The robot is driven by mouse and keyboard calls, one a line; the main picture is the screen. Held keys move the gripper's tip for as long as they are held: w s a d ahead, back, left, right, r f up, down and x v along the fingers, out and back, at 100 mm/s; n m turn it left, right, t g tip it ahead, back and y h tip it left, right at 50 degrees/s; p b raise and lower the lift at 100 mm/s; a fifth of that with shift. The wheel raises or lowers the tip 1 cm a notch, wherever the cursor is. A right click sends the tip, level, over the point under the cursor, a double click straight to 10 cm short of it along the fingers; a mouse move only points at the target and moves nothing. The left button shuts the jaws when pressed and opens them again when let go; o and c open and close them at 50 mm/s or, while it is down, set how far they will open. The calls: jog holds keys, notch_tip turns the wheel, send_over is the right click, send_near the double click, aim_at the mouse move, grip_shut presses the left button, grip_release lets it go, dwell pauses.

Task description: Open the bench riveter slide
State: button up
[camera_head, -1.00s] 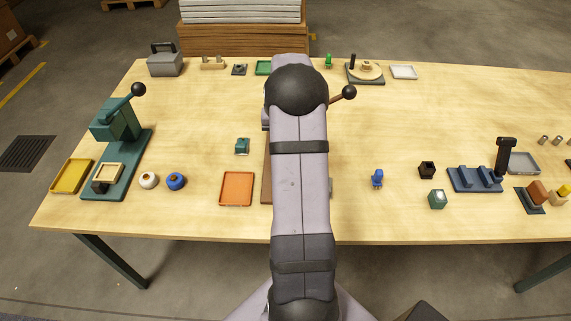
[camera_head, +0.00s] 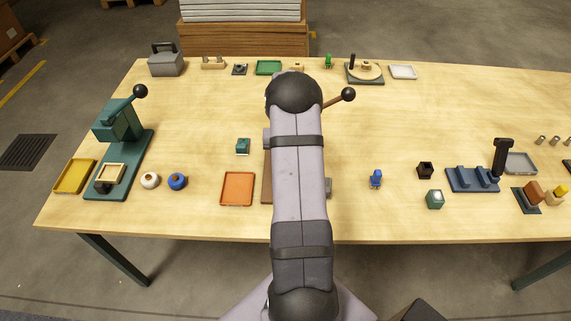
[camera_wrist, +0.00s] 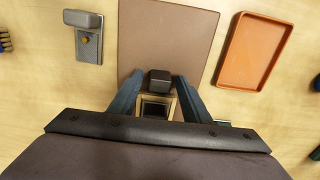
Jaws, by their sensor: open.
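A machine with a brown base (camera_head: 266,178), which I take as the bench riveter, stands mid-table, mostly hidden behind my arm in the head view. Its lever with a black ball (camera_head: 348,95) sticks out to the right. In the wrist view its bare brown plate (camera_wrist: 168,35) lies ahead, with a black block-like handle (camera_wrist: 159,80) and a cream square frame (camera_wrist: 156,97) by its edge. My gripper (camera_wrist: 158,77) is open, its two teal fingers on either side of the handle and frame. I cannot tell whether they touch. The head view hides the gripper.
A teal lever press (camera_head: 118,120) with a similar cream frame stands at the left. An orange tray (camera_head: 237,189) lies beside the brown base. A grey block with a brass knob (camera_wrist: 88,40) is on its other side. Open table lies right of the lever.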

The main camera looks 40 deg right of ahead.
jog(key=shift+f, duration=0.2)
grip_shut()
jog(key=shift+s+a+p, duration=0.45)
jog(key=shift+s+a, duration=2.65)
grip_release()
notch_tip(320, 180, up, 7)
jog(key=b, duration=0.1)
jog(key=shift+r+b, duration=0.2)
jog(key=shift+b, duration=0.1)
